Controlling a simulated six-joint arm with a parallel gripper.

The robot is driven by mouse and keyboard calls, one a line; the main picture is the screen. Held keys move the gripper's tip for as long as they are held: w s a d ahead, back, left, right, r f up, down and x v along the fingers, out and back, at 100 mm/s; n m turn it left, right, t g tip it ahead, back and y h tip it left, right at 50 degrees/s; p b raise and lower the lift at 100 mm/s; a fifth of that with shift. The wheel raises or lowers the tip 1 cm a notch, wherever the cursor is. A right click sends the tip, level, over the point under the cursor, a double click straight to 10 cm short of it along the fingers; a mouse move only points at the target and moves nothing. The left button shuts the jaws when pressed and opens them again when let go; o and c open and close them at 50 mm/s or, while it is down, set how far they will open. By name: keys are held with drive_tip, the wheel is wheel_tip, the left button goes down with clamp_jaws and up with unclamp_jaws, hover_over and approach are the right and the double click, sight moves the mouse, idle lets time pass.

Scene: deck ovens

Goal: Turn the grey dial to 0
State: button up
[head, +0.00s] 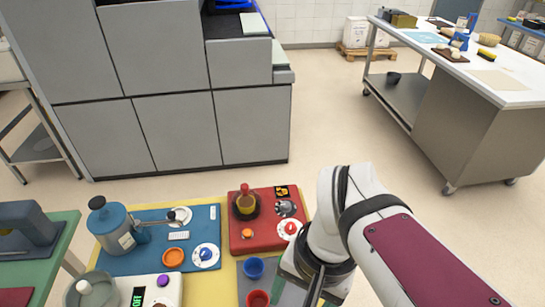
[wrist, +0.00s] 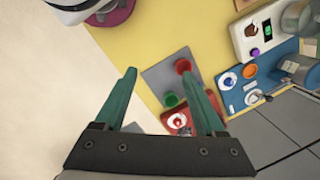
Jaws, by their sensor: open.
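A grey dial (head: 286,208) sits on the red panel (head: 240,244), behind a red knob on a white disc (head: 290,228). Its markings are too small to read. In the wrist view, the red panel's white disc (wrist: 174,120) shows between my fingers, and the grey dial is mostly hidden by the gripper body. My gripper (wrist: 158,72) is open and empty, its two green fingers apart above the bench. In the head view it is largely hidden behind my arm, to the right of and nearer than the red panel.
A blue panel (head: 150,262) with a blue knob and an orange button lies left. A grey plate (wrist: 158,78) with a red and a green round piece is near my fingers. A grey cabinet (head: 252,128) stands behind. A steel table (head: 470,130) stands at back right, with clear floor between.

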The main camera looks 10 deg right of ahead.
drive_tip(key=w+d+r+m, duration=0.1)
drive_tip(key=w+r+m, duration=0.1)
drive_tip(key=w, duration=0.6)
drive_tip(key=w+d+r+m, duration=0.1)
drive_tip(key=w+m, duration=0.1)
drive_tip(key=w, duration=0.7)
drive_tip(key=m+h, duration=0.2)
drive_tip(key=m, duration=0.6)
hover_over(286, 203)
wheel_tip(286, 203, down, 8)
wheel_tip(286, 203, down, 15)
drive_tip(key=shift+s+r, duration=0.1)
drive_tip(key=shift+r, duration=0.05)
drive_tip(key=shift+f, duration=0.35)
clamp_jaws()
